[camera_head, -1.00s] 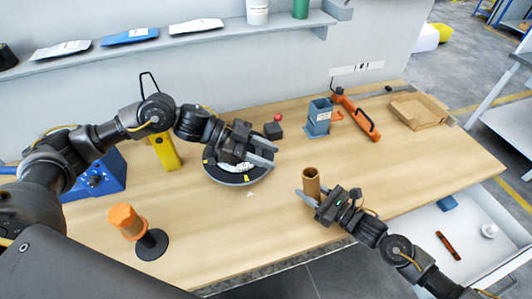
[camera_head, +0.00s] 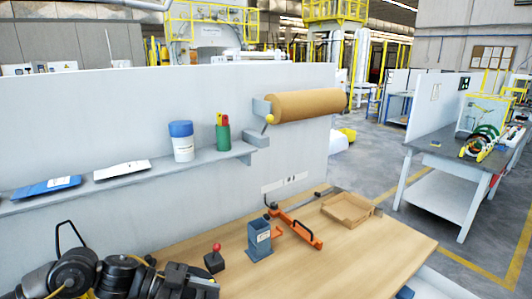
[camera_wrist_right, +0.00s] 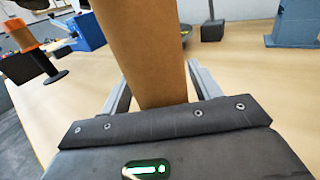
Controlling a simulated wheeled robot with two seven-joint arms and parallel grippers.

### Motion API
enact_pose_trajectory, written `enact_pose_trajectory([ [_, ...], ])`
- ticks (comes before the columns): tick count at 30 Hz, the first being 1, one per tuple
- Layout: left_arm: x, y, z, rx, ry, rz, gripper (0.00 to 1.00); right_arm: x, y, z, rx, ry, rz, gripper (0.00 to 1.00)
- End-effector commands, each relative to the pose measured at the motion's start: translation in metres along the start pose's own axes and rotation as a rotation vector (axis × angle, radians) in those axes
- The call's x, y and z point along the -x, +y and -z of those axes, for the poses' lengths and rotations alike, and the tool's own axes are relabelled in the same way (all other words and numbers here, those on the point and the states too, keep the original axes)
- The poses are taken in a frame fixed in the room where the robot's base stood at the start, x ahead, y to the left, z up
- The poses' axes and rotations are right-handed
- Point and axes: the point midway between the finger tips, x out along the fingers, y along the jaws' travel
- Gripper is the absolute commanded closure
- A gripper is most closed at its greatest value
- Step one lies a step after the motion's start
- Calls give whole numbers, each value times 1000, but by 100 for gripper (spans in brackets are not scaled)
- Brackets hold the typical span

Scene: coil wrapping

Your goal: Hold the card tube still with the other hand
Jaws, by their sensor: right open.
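The brown card tube (camera_wrist_right: 145,50) stands between the two fingers of my right gripper (camera_wrist_right: 160,78) in the right wrist view. That gripper is open, with a gap visible beside the tube on the right; contact on the left is unclear. The tube's lower end is hidden behind the gripper body. The head view shows neither the tube nor my right gripper. My left gripper (camera_head: 196,284) is at the bottom left of the head view, cut off by the lower edge, so its fingers and anything under them are hidden.
A blue-grey holder (camera_head: 259,243), a red-knobbed block (camera_head: 214,261), an orange tool (camera_head: 302,231) and a cardboard tray (camera_head: 347,208) are on the bench (camera_head: 345,262). A brown roll (camera_head: 308,104) is mounted on the wall. An orange-topped stand (camera_wrist_right: 22,38) is at the wrist view's left.

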Motion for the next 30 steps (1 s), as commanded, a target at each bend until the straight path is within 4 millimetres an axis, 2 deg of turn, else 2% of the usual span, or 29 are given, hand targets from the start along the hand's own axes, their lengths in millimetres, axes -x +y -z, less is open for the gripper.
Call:
enact_pose_trajectory([
  [4,0,0,0,0,0,0,61,18,0,1,0,2,1,38],
  [12,0,0,0,0,0,0,61,76,0,2,0,5,2,38],
  [18,0,0,0,0,0,0,61,106,0,2,-2,4,0,38],
  [23,0,0,0,0,0,0,61,117,0,1,-1,3,0,38],
  [30,0,0,0,0,0,0,61,118,0,1,-2,2,-1,38],
])
